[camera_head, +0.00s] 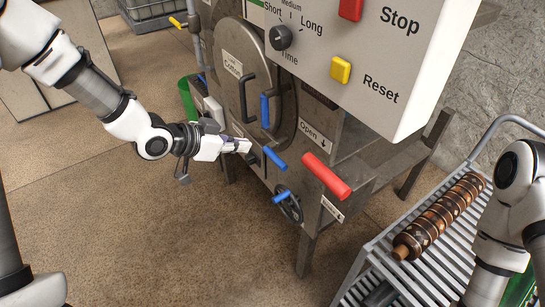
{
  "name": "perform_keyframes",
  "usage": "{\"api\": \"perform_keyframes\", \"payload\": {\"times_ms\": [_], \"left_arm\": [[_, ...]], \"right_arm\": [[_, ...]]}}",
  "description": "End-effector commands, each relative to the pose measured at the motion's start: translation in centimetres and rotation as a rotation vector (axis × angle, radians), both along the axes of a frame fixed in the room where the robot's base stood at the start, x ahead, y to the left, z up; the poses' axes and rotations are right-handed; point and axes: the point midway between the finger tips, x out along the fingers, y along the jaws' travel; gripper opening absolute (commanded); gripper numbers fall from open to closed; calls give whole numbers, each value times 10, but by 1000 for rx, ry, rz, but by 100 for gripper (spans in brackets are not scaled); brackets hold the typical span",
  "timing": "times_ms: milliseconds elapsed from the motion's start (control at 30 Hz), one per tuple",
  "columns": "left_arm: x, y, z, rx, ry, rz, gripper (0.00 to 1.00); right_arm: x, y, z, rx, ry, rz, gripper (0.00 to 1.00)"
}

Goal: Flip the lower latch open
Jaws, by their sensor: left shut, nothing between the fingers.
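The grey metal machine has a round door (255,70) with a dark curved handle (246,95) on it. A blue latch handle (265,110) stands upright at the door's lower right. Below it, the lower latch (273,157) has a blue handle that slants down to the right from a dark pivot. My left gripper (246,146) is shut and empty, its tips just left of and slightly above the lower latch. I cannot tell whether they touch it. My right arm enters at the right edge, and its gripper is out of the picture.
A red lever (326,177) sticks out to the right of the lower latch. A handwheel (290,206) with a blue grip is below. The control box (350,60) overhangs above. A slatted cart (425,260) bearing a brown roller (440,215) stands at right.

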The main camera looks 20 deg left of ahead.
Motion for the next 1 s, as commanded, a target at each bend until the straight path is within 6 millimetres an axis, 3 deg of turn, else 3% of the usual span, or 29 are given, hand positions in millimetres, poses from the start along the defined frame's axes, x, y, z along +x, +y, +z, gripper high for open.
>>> {"api": "perform_keyframes", "payload": {"times_ms": [233,600,800,1000], "left_arm": [[16,-14,-16,7,3,-4,0],[67,-54,-62,2,4,-3,0],[71,-55,-90,-1,3,0,0],[71,-56,-96,1,2,0,0]], "right_arm": [[0,0,0,0,0,0,0],[0,0,2,0,0,0,0],[0,0,2,0,0,0,0],[0,0,2,0,0,0,0]]}}
